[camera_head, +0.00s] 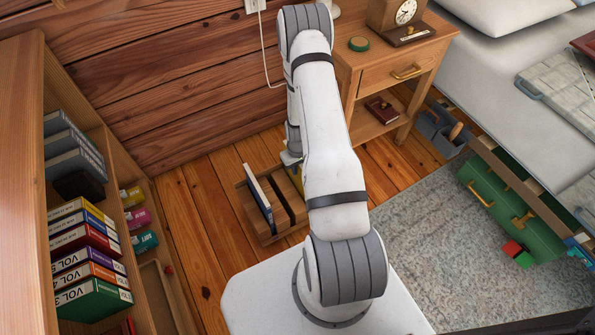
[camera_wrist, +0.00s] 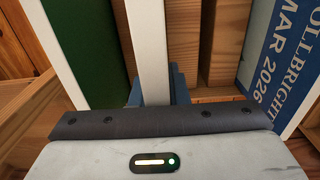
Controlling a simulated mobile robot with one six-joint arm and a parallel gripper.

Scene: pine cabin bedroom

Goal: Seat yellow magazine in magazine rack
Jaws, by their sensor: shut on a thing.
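The wooden magazine rack (camera_head: 286,192) stands on the plank floor, left of my arm in the head view; its slats (camera_wrist: 184,45) show in the wrist view. A magazine with a blue cover and white edge (camera_head: 258,203) stands in its left part. A small bit of the yellow magazine (camera_head: 298,179) shows beside my arm at the rack. In the wrist view my gripper (camera_wrist: 154,92) is shut on a thin thing with a white edge (camera_wrist: 149,45), over the rack. Its yellow cover is not visible there, and its lower end is hidden.
In the wrist view a green-covered item (camera_wrist: 85,45) is at left and a blue-lettered magazine (camera_wrist: 282,65) at right, close to my fingers. A bookshelf (camera_head: 135,190) stands left, a nightstand (camera_head: 395,60) behind. Bare floor (camera_head: 205,215) lies between bookshelf and rack.

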